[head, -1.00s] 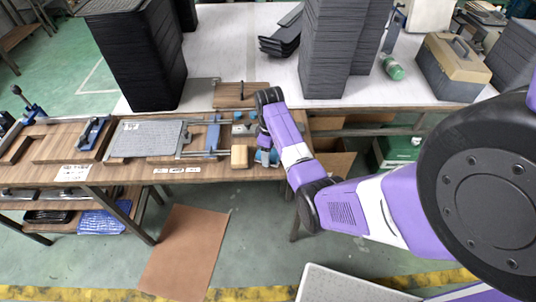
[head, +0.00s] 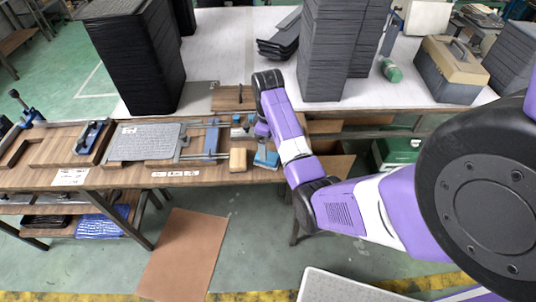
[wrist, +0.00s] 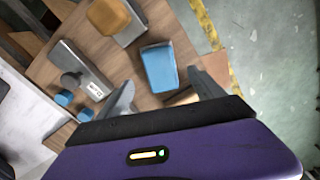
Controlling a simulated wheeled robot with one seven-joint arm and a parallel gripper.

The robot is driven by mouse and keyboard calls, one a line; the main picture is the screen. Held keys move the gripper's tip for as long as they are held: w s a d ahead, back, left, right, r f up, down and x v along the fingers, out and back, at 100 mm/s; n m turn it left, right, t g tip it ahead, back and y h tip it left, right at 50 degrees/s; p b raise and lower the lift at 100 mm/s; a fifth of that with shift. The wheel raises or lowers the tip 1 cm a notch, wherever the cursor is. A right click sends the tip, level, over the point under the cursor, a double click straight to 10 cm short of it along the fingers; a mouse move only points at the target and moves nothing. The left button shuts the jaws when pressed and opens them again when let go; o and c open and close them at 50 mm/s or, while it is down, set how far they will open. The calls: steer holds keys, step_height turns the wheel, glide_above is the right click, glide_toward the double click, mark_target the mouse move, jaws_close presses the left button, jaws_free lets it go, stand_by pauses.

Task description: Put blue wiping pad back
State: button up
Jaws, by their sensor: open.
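The blue wiping pad (head: 267,159) lies at the right end of the wooden bench in the head view, beside my arm. In the wrist view the blue pad (wrist: 160,68) sits on the wood surface just beyond my fingertips. My gripper (wrist: 163,92) is open and empty, with one finger to the left of the pad and one to the right. The pad appears apart from both fingers. In the head view my gripper's fingers are mostly hidden by the wrist.
A grey plate with blue-topped knobs (wrist: 75,72) is nearby. Tall dark panel stacks (head: 325,50) stand on the white table behind. The bench edge is close to the pad.

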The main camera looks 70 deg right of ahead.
step_height(320, 180, up, 6)
steer(key=shift+f+p, duration=0.1)
steer(key=shift+p, duration=0.7)
